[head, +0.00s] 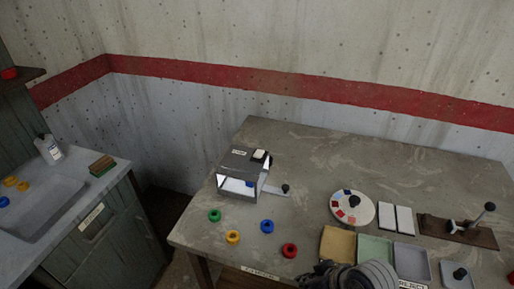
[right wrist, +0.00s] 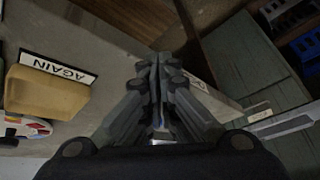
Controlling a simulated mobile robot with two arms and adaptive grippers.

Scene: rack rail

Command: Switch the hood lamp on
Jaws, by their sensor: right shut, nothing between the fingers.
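The hood (head: 238,175) is a small dark grey box with an open, bright front, on the left part of the grey table. On its top are a label and a black and white switch (head: 260,156); I cannot tell which way the switch is set. A small arm with a black knob (head: 285,188) sticks out at its right side. My right gripper (head: 318,273) is at the table's front edge, in front of and right of the hood, well apart from it. In the right wrist view, its fingers (right wrist: 158,70) are shut and empty. My left gripper is not in view.
Green, yellow, blue and red rings (head: 289,250) lie in front of the hood. A colour wheel (head: 342,208), white plates (head: 396,218), yellow (head: 337,244), green and grey trays, and a lever board (head: 455,231) are to the right. The table behind the hood is clear.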

